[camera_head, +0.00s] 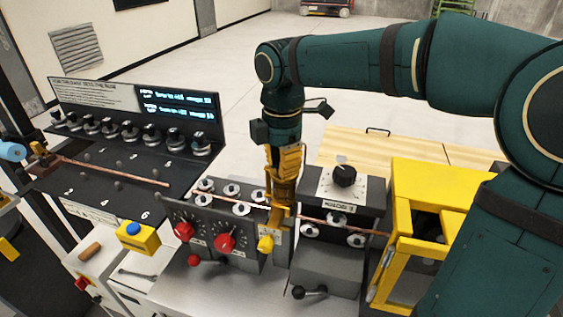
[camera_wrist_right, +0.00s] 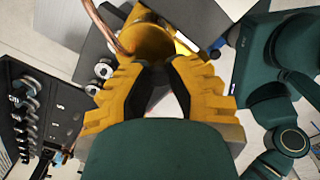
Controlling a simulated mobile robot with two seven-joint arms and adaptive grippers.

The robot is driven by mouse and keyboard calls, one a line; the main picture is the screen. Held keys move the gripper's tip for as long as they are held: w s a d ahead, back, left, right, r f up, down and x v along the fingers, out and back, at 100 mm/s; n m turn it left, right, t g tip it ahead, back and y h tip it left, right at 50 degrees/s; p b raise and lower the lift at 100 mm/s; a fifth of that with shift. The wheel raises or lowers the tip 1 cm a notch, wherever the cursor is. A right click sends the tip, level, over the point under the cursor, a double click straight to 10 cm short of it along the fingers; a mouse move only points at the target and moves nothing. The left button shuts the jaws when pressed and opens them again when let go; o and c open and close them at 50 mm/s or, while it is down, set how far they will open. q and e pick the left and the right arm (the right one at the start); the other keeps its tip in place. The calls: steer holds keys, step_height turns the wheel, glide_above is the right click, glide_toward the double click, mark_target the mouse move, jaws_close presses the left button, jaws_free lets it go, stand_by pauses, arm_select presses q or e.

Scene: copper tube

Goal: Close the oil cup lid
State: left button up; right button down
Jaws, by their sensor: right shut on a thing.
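My right gripper (camera_head: 280,212), with yellow fingers, points down at the machine in the middle of the head view. Its fingers are closed in on a yellow part that I take for the oil cup lid. In the right wrist view this rounded yellow part (camera_wrist_right: 152,40) lies just beyond the fingertips of my right gripper (camera_wrist_right: 153,75). The fingers hide much of the contact, and I cannot tell how far the lid is open. A small yellow piece (camera_head: 265,243) shows just below the fingers in the head view. My left gripper is not in view.
A copper tube (camera_head: 345,226) runs across the machine's rollers. A grey machine block (camera_head: 343,190) with a black knob stands right of the gripper, beside a yellow frame (camera_head: 410,247). Red knobs (camera_head: 224,242) and a yellow button box (camera_head: 138,237) lie to the left.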

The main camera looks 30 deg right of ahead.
steer(key=shift+f, duration=0.1)
steer(key=c, duration=0.8)
jaws_free()
step_height(320, 180, up, 12)
